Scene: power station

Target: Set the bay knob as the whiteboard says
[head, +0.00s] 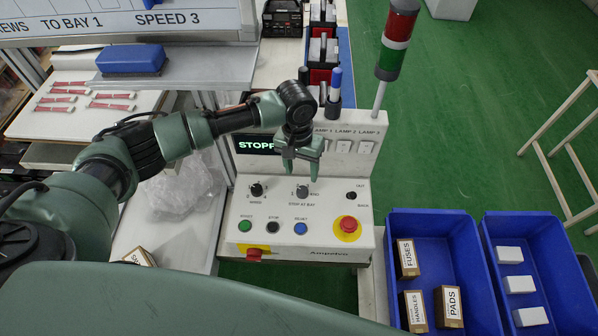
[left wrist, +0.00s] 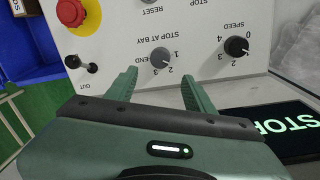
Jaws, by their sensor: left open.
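The whiteboard (head: 120,24) at top left is partly cut off and reads "...EWS TO BAY 1 SPEED 3". The grey bay knob (head: 302,191), labelled "STOP AT BAY", is on the white control panel; it also shows in the left wrist view (left wrist: 160,57), with the marks 1, 2, 3 and END around it. I cannot tell surely which mark it points to. My left gripper (head: 301,174) is open and empty above the panel, pointing down near the knob. In the left wrist view its fingertips (left wrist: 159,77) sit either side of the knob, apparently not touching it. My right gripper is out of view.
The black speed knob (head: 257,190) is left of the bay knob. Push buttons (head: 273,227) and a red emergency stop (head: 347,224) lie in front. A display (head: 257,147) showing "STOP..." and a lamp tower (head: 396,45) stand behind. Blue bins (head: 471,250) are at right.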

